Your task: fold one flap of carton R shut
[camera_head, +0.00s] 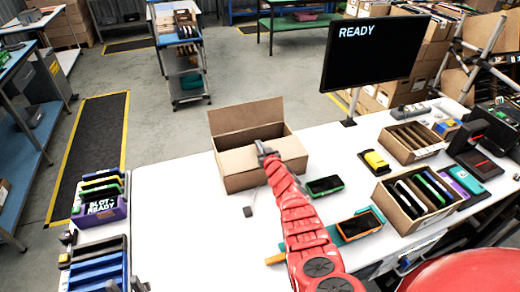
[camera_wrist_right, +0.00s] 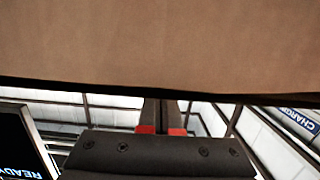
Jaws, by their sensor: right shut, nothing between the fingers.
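My right gripper (camera_head: 263,148), on the red arm, is shut and empty at the near side's upper edge. In the right wrist view, brown cardboard (camera_wrist_right: 160,45) fills the upper half, just beyond the closed fingers (camera_wrist_right: 161,118). I cannot tell whether they touch it. My left gripper is not in view.
A green-edged device (camera_head: 324,186) and an orange-edged device (camera_head: 360,225) lie right of my arm. Open boxes (camera_head: 411,142) of parts and a monitor (camera_head: 372,55) stand at the right. A purple bin (camera_head: 100,213) is at the left. The table left of the arm is mostly clear.

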